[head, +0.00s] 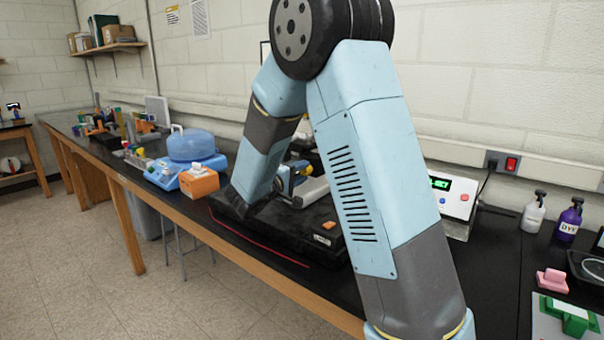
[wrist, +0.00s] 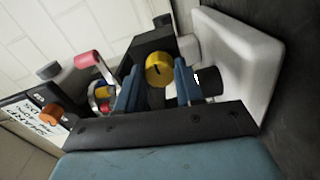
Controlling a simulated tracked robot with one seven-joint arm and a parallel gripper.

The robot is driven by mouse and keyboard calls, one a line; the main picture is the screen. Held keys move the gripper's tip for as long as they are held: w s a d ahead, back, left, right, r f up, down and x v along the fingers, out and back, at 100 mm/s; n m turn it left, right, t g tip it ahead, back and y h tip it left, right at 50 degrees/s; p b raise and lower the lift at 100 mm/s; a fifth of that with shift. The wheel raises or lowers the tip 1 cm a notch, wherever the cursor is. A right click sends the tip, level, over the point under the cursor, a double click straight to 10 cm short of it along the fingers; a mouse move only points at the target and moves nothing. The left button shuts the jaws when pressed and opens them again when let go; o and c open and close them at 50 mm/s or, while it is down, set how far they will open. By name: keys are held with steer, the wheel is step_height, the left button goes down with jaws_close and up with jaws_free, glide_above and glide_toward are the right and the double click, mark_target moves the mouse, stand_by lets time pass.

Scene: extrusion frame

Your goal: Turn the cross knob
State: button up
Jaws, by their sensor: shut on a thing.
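The cross knob (wrist: 157,72) shows in the wrist view as a round yellow face with a dark mark, in front of a black block. My gripper (wrist: 158,88) has its two blue fingers on either side of it, shut on it. The lower part of the knob and the exact contact are partly hidden by the fingers and the gripper's black body. In the head view my arm reaches down to the black apparatus on the bench, and its links hide much of this spot.
In the wrist view, a white housing (wrist: 238,58) stands close on the right; a red-handled lever (wrist: 90,60) and an orange knob (wrist: 50,114) are on the left. In the head view, an orange box (head: 199,182) and a blue scale-like device (head: 176,174) stand left of my arm.

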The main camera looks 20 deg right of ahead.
steer(key=o, duration=0.8)
steer(key=shift+a+f, duration=0.15)
steer(key=shift+f, duration=0.1)
steer(key=shift+o, duration=1.1)
steer(key=shift+r, duration=0.1)
steer(key=v, duration=1.3)
steer(key=shift+s+a, duration=0.25)
steer(key=shift+a, duration=0.05)
